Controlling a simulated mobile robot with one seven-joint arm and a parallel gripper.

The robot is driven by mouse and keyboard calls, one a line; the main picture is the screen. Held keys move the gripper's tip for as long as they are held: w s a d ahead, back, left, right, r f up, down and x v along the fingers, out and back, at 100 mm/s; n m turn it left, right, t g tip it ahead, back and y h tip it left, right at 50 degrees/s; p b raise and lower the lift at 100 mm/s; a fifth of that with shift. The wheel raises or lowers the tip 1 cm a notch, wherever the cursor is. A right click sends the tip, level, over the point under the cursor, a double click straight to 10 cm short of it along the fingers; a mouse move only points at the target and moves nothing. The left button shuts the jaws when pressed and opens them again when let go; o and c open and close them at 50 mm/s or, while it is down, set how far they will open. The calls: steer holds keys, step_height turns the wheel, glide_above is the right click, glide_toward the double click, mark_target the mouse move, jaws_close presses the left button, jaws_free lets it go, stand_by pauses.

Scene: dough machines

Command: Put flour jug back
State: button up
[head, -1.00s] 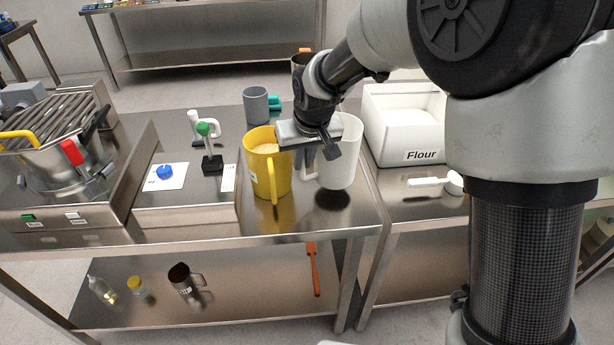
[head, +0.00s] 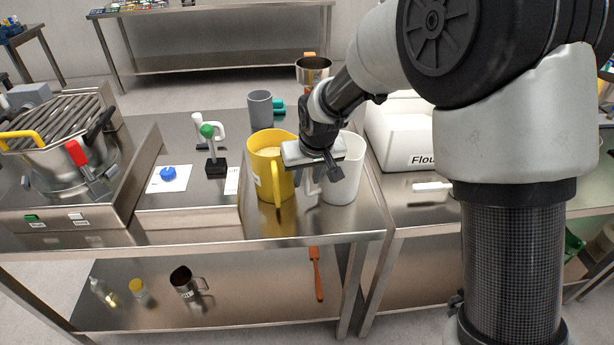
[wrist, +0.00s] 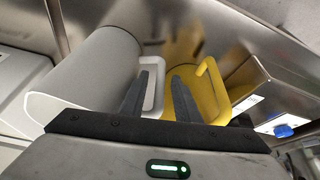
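A white jug (head: 345,175) stands upright on the steel table (head: 220,222), its handle towards the left. My gripper (head: 322,172) is at the handle, level with the jug's upper part, and covers some of the jug in the head view. In the wrist view the white jug (wrist: 85,70) lies to the left. The gripper fingers (wrist: 160,95) are apart, with the white handle between them and a gap by the right finger. A white bin labelled Flour (head: 400,140) stands right of the jug, partly hidden by my arm.
A yellow jug (head: 270,165) with pale contents stands close left of the white jug. A grey jug (head: 259,108) is behind it. A white scoop (head: 432,187) lies in front of the bin. The table's front strip is clear.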

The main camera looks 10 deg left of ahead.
steer(key=shift+r, duration=0.5)
steer(key=s+d+r+p, duration=0.1)
steer(key=s+d+r, duration=0.15)
steer(key=r, duration=0.25)
steer(key=s+d+r+m, duration=0.1)
steer(key=s+d+r, duration=0.15)
steer(key=r, duration=0.25)
steer(key=s+d+r+p, duration=0.1)
steer(key=s+d+r, duration=0.1)
steer(key=d+r, duration=0.25)
steer(key=s+d+r+m+h, duration=0.1)
steer(key=s+d+r+m, duration=0.1)
steer(key=s+d, duration=0.6)
steer(key=s+d+r+m+t+h, duration=0.1)
steer(key=s+d+m, duration=0.1)
steer(key=s+d, duration=0.6)
steer(key=s, duration=0.2)
steer(key=shift+s+r+t, duration=0.3)
steer(key=shift+r, duration=0.1)
steer(key=shift+r, duration=0.1)
